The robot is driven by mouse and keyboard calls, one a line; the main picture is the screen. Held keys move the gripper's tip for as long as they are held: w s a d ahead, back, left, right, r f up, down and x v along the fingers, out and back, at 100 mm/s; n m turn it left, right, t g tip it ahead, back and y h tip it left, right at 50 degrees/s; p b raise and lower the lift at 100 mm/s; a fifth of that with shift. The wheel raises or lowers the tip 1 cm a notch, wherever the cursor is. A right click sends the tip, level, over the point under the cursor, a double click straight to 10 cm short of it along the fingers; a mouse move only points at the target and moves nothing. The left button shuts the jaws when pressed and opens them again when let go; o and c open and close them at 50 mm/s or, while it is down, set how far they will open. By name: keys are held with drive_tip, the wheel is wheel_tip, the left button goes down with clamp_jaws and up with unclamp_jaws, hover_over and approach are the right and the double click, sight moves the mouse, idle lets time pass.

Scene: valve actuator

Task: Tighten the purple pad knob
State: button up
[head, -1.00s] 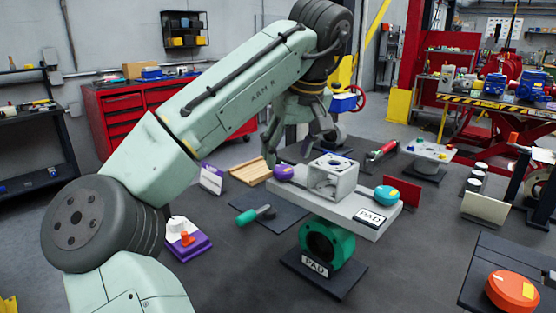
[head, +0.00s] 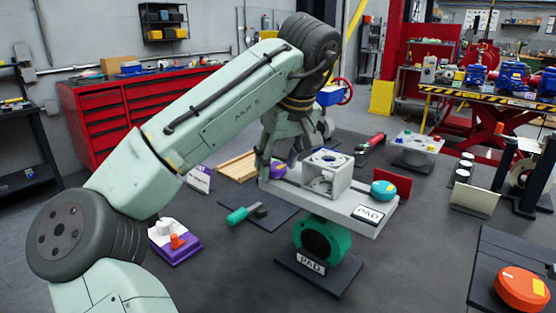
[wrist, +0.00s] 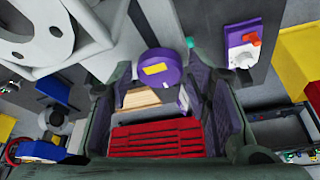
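The purple knob (head: 280,170) sits at the left end of the pale pad plate (head: 338,210), partly hidden by my gripper (head: 275,160) in the head view. In the wrist view the round purple knob (wrist: 172,77), with a yellow mark on its top, shows between the tips of my two fingers (wrist: 160,85). The fingers stand apart on either side of it, with visible gaps. I cannot tell whether either finger touches it. My gripper is open.
A grey housing block (head: 330,172) stands on the plate close right of the knob. A teal knob (head: 384,190) sits at the plate's right end. A green valve body (head: 322,240) is below. A green-handled tool (head: 243,214) lies on a dark mat at left.

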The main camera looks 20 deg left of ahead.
drive_tip(key=c, duration=0.8)
drive_tip(key=shift+o, duration=0.2)
drive_tip(key=shift+m, duration=0.3)
drive_tip(key=m+t+h, duration=0.1)
drive_tip(key=m, duration=0.2)
drive_tip(key=shift+a+m, duration=0.15)
drive_tip(key=shift+m, duration=0.15)
drive_tip(key=m+h, duration=0.2)
drive_tip(key=m, duration=0.2)
drive_tip(key=shift+s+a+m, duration=0.1)
drive_tip(key=shift+a+m, duration=0.05)
drive_tip(key=shift+m, duration=0.15)
drive_tip(key=m+h, duration=0.1)
drive_tip(key=m, duration=0.3)
drive_tip(key=shift+a+h, duration=0.2)
drive_tip(key=shift+h, duration=0.2)
drive_tip(key=m, duration=0.2)
drive_tip(key=m+h, duration=0.1)
drive_tip(key=m, duration=0.2)
drive_tip(key=shift+a+g+h, duration=0.15)
drive_tip(key=shift+g+h, duration=0.15)
drive_tip(key=shift+g, duration=0.1)
